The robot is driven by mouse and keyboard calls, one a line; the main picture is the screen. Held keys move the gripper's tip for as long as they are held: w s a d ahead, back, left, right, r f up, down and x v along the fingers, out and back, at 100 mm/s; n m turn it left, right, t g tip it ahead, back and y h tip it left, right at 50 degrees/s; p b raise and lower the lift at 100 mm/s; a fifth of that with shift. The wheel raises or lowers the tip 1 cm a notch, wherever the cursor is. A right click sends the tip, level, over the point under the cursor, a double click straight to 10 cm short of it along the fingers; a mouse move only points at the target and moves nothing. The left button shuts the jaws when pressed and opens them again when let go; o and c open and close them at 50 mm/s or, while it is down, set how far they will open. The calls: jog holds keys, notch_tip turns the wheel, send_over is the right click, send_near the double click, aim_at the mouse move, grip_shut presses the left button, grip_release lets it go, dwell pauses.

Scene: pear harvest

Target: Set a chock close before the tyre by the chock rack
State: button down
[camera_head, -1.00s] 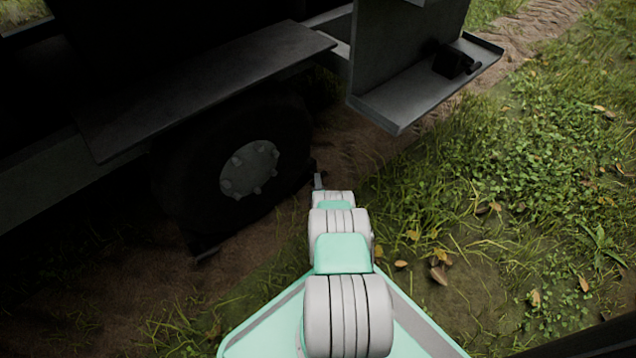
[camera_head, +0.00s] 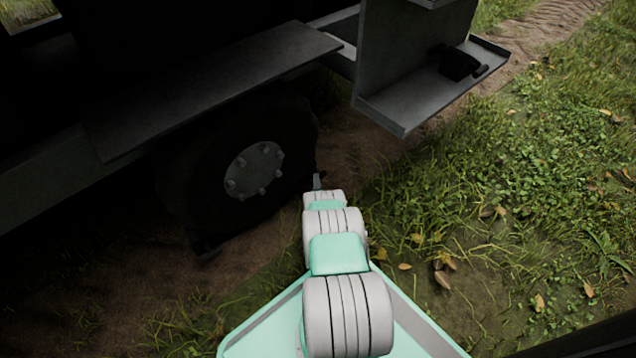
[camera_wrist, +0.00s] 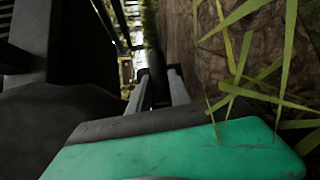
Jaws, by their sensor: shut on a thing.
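The dark tyre (camera_head: 225,185) with its grey bolted hub (camera_head: 254,170) stands on bare soil under the vehicle. My gripper (camera_head: 318,181) is low by the tyre's right side, largely hidden behind my arm. In the wrist view my gripper (camera_wrist: 158,84) has its two grey fingers closed on a narrow dark part of the chock (camera_wrist: 158,92). The rest of the chock is hard to make out in shadow, and I cannot tell whether it touches the ground or the tyre. The dark tyre fills the left of the wrist view (camera_wrist: 50,125).
The chock rack (camera_head: 405,112) is a grey shelf right of the tyre, with a dark chock (camera_head: 460,65) on it. A small dark object (camera_head: 207,250) lies at the tyre's lower left. A running board (camera_head: 215,80) overhangs the tyre. Grass (camera_head: 480,230) lies open to the right.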

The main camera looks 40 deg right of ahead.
jog(key=shift+w+a+f, duration=0.1)
jog(key=shift+w+a, duration=0.2)
jog(key=shift+a, duration=0.1)
jog(key=c, duration=1.5)
grip_release()
jog(key=shift+w+a, duration=0.2)
jog(key=shift+a, duration=0.05)
jog(key=o, duration=0.4)
jog(key=shift+s+d, duration=0.15)
jog(key=shift+d, duration=0.15)
jog(key=shift+c, duration=0.2)
jog(key=shift+s+d, duration=0.1)
jog(key=p+v, duration=0.1)
jog(key=v, duration=0.1)
jog(key=p+v, duration=0.3)
jog(key=v, duration=0.2)
jog(key=shift+r+p, duration=0.25)
jog(key=shift+p, duration=0.05)
jog(key=shift+s+a+f, duration=0.1)
jog(key=shift+s+a, duration=0.15)
jog(key=shift+s, duration=0.1)
